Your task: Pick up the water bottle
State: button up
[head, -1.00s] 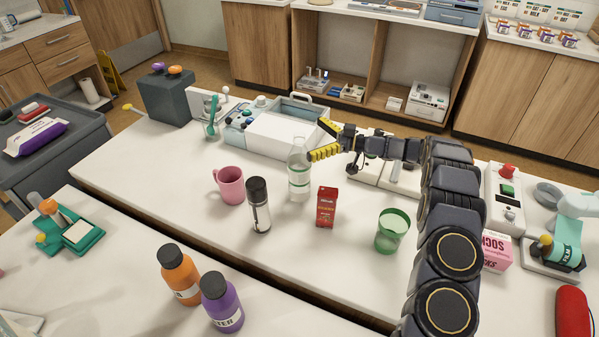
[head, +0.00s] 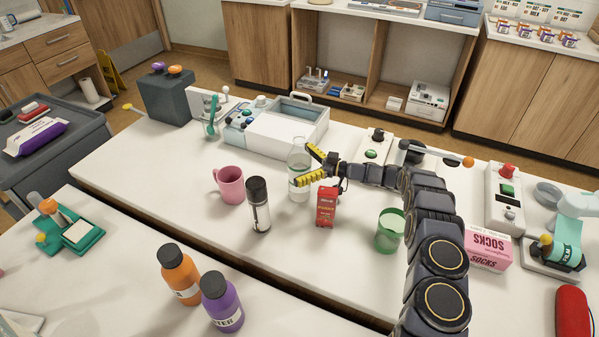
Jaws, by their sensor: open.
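The water bottle (head: 299,189) is clear with a pale label and stands upright on the white table. My gripper (head: 308,165) has yellow fingertips and is open. It is at the bottle's right side, at about the bottle's middle height. The near finger overlaps the bottle in the picture and the far finger is close to its upper right edge. I cannot tell whether either finger touches it. The bottle's middle is partly hidden by the near finger.
A red juice carton (head: 326,208) stands just right of the bottle, below my wrist. A black-capped shaker (head: 258,207) and a pink mug (head: 229,185) are on the left. A green cup (head: 389,231) is at right. A white box device (head: 277,130) stands behind.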

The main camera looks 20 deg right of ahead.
jog(key=c, duration=1.2)
jog(key=shift+r, duration=0.2)
